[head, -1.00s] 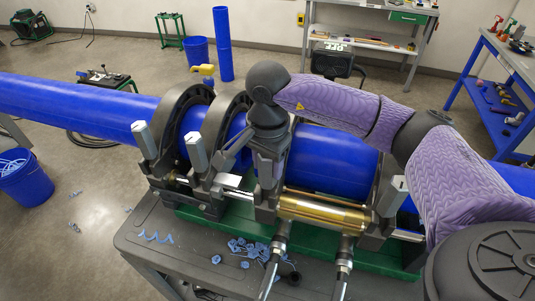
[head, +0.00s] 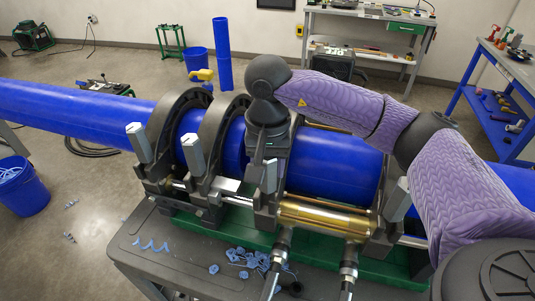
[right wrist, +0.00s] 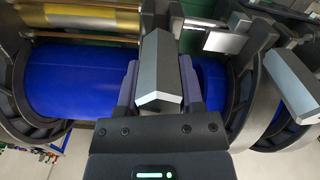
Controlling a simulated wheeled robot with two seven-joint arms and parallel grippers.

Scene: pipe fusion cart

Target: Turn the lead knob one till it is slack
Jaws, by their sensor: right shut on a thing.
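Grey faceted clamp knobs stand along the black pipe clamps of the fusion cart. My right gripper (head: 266,162) is over the third knob from the left, pointing down. In the right wrist view a grey knob (right wrist: 160,72) stands between the two purple-grey fingers, which are shut on it. In the head view that knob is mostly hidden by the gripper. Two other knobs, the leftmost (head: 138,142) and its neighbour (head: 193,153), stand free to its left. A further knob (head: 397,200) stands at the right clamp. My left gripper is out of view.
A long blue pipe (head: 60,108) lies through the clamps. A brass cylinder (head: 325,218) with two hoses sits in front. Blue shavings (head: 250,258) lie on the grey cart top (head: 185,262). A blue bin (head: 22,190) stands at the left, and a blue table (head: 480,100) at the right.

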